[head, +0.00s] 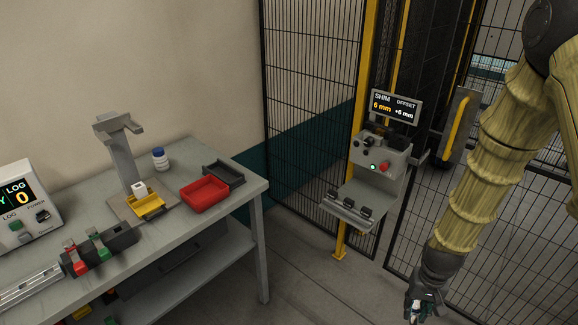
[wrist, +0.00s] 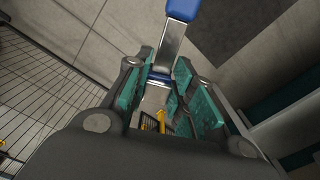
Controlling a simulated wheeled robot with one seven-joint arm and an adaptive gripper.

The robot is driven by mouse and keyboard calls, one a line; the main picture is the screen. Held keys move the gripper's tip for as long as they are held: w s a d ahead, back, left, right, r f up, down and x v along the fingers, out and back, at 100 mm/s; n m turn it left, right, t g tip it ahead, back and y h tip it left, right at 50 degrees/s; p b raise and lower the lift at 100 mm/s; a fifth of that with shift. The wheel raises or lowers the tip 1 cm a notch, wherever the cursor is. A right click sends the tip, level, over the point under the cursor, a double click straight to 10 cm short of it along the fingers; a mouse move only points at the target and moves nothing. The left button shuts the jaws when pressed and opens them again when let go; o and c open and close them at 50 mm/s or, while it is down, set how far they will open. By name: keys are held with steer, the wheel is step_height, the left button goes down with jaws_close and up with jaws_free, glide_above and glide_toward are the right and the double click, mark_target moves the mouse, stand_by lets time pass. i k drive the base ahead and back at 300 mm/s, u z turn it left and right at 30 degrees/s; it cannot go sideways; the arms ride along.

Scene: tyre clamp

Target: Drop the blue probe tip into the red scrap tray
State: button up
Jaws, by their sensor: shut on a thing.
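My gripper (head: 426,308) hangs low at the bottom right in the head view, above the floor and well right of the bench. In the wrist view its teal-padded fingers (wrist: 163,85) are shut on the blue probe tip (wrist: 181,10), a metal shank with a blue end that sticks out past the fingers. Part of the shank is hidden between the pads. In the head view the held piece is too small to make out clearly. The red scrap tray (head: 205,205) sits on the bench near its right end, with nothing visible inside.
A dark grey tray (head: 236,181) sits just behind the red one. The bench (head: 240,203) also holds a grey stand (head: 121,160), a yellow block (head: 149,206), a white bottle (head: 160,159) and a clamp rail. A control pedestal (head: 380,160) and mesh fence stand between bench and arm.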

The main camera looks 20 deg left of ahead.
mark_target(208, 200)
steer(key=u, duration=1.4)
